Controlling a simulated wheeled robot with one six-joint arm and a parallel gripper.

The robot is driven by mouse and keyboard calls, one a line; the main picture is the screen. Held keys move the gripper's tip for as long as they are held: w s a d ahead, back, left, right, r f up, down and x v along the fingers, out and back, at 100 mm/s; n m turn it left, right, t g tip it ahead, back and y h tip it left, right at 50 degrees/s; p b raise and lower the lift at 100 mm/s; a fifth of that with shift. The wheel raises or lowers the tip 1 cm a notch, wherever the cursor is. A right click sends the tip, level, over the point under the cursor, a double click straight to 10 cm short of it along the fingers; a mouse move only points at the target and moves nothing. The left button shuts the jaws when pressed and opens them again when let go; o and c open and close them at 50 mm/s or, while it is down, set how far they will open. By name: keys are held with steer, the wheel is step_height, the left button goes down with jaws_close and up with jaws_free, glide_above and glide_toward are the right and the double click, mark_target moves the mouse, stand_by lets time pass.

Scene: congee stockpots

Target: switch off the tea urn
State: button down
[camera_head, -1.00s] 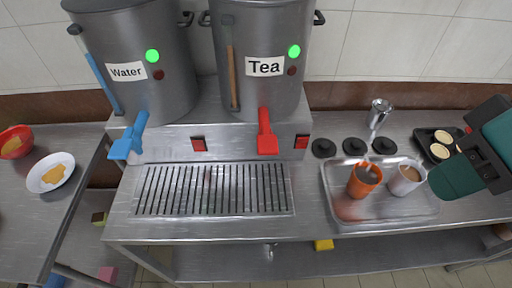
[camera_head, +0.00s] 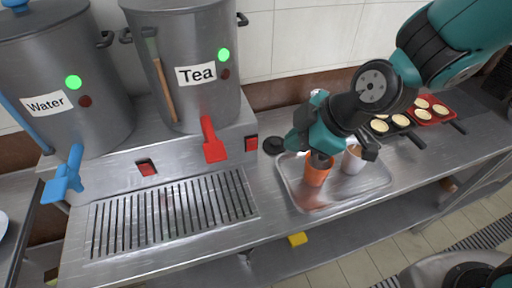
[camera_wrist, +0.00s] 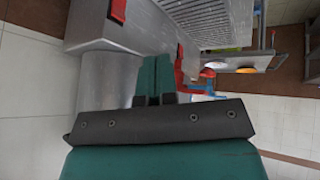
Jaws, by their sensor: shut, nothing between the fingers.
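The grey tea urn (camera_head: 195,40) stands on the metal stand with a "Tea" label; its upper indicator light (camera_head: 223,54) glows green and the lower one is dark red. Its red tap lever (camera_head: 213,140) hangs at the front and also shows in the wrist view (camera_wrist: 179,72). A red rocker switch (camera_head: 251,143) sits on the stand front, right of that tap; a red switch also shows at the top of the wrist view (camera_wrist: 118,10). My gripper (camera_head: 290,141) is shut and empty, right of that switch and apart from it. Its teal fingers (camera_wrist: 153,60) point toward the stand.
The water urn (camera_head: 50,60), green light lit, has a blue tap (camera_head: 66,175) and its own red switch (camera_head: 147,167). A drip grille (camera_head: 170,210) lies in front. A tray (camera_head: 345,198) with an orange cup (camera_head: 317,172) and a white cup (camera_head: 353,160) lies below my gripper.

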mark_target(252, 145)
steer(key=f+n, duration=0.1)
steer(key=w+f+n, duration=0.1)
steer(key=f, duration=0.1)
steer(key=w+f+n+t, duration=0.1)
steer(key=shift+w+a+f, duration=0.25)
steer(key=shift+a, duration=0.1)
steer(key=w+a+f+p, duration=0.4)
steer(key=w+a+f, duration=0.2)
steer(key=w+f, duration=0.1)
steer(key=shift+w+a+f, duration=0.15)
steer(key=shift+w, duration=0.05)
stand_by(0.4)
